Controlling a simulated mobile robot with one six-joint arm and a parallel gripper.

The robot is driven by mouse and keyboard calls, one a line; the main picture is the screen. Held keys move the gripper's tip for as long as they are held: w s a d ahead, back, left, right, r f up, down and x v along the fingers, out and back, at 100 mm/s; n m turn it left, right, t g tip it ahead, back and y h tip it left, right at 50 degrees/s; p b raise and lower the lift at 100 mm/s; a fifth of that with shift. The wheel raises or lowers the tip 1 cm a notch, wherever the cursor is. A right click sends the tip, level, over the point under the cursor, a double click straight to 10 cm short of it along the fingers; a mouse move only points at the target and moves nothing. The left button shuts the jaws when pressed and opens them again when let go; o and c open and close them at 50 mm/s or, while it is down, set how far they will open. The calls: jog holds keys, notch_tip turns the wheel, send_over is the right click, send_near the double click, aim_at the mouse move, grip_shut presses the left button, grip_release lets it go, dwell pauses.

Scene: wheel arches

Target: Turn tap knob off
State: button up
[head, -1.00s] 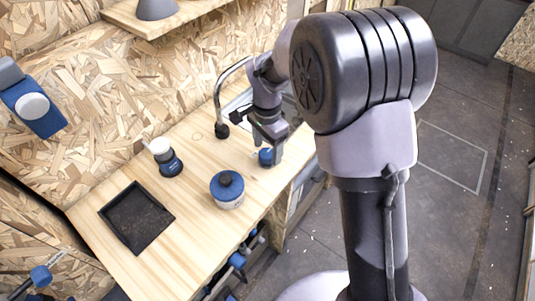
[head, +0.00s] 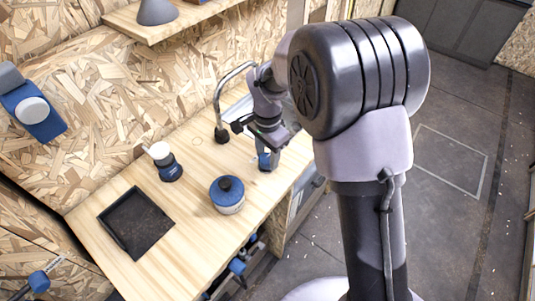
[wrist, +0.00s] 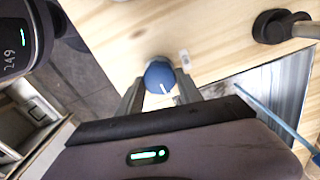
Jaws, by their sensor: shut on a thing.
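The tap knob is a small blue round knob on the wooden counter. In the wrist view the knob (wrist: 159,75) sits between the two fingers, with a short white line on it pointing towards my gripper. My gripper (wrist: 160,88) is shut on the knob, a finger on each side. In the head view the gripper (head: 265,158) points down at the counter's right edge and partly hides the knob (head: 264,162). The curved tap (head: 221,134) stands behind and left of it, its black base (wrist: 272,26) at the wrist view's upper right.
A metal sink (wrist: 282,85) lies beside the knob. A shelf (head: 150,32) hangs above. The floor at right is clear.

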aim_at(266, 157)
jog(key=n+p, duration=0.2)
jog(key=n, duration=0.2)
jog(key=shift+r+n, duration=0.15)
jog(key=shift+n, duration=0.15)
jog(key=n+p, duration=0.2)
jog(key=n, duration=0.2)
jog(key=shift+w+a, duration=0.1)
jog(key=shift+a, duration=0.05)
jog(key=n+p, duration=0.2)
jog(key=n, duration=0.2)
jog(key=shift+n, duration=0.4)
jog(key=shift+a+n+p, duration=0.1)
jog(key=shift+n+p, duration=0.75)
jog(key=shift+n, duration=1.05)
jog(key=o, duration=1.4)
jog(key=shift+c, duration=0.2)
notch_tip(266, 157, up, 17)
jog(key=p, duration=0.4)
